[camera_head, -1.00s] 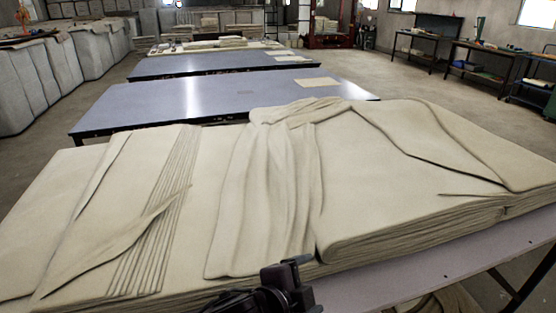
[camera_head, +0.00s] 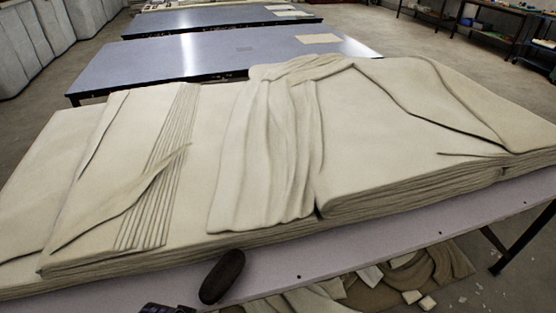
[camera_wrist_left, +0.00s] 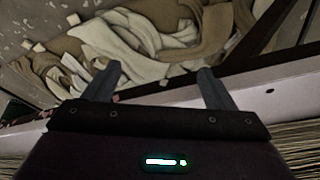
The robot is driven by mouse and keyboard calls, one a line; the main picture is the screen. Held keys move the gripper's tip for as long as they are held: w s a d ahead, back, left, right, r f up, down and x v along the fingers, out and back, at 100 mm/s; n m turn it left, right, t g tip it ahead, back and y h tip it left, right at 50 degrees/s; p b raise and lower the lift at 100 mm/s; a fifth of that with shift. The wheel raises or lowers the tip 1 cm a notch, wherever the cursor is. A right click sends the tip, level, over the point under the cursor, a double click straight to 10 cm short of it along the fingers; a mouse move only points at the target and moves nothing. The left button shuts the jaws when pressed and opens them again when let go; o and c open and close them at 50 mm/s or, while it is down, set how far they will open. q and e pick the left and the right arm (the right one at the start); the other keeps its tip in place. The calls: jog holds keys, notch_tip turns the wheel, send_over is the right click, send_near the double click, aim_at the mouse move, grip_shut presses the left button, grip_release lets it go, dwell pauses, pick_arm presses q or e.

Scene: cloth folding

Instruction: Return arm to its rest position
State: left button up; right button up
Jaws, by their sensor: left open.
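My left gripper (camera_wrist_left: 157,74) shows in the left wrist view with its two fingers spread and nothing between them. It is over the table's edge, with floor and cloth scraps behind it. In the head view a dark oval part, which looks like my arm, stands over the front edge of the table, and another dark part shows at the bottom edge; the fingers cannot be made out there. The beige layered cloth (camera_head: 400,115) lies spread on the table (camera_head: 420,222), with ridged folds at left and a bunched strip in the middle. My right gripper is not in view.
Cloth scraps (camera_head: 405,278) lie on the floor under the table, also in the left wrist view (camera_wrist_left: 145,42). Blue-grey tables (camera_head: 200,62) stand behind. Wrapped bales (camera_head: 70,18) are at back left and a workbench (camera_head: 480,30) at back right.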

pick_arm(q)
notch_tip(320, 180, down, 17)
jog(key=s, duration=0.2)
jog(key=s+a+f+g, duration=0.1)
jog(key=s+a+f, duration=0.1)
jog(key=s+f, duration=0.8)
jog(key=s+a+f+g+p, duration=0.1)
jog(key=s+f, duration=0.9)
jog(key=s, duration=0.1)
jog(key=shift+s+a+f, duration=0.15)
jog(key=shift+a+f, duration=0.2)
jog(key=shift+a, duration=0.05)
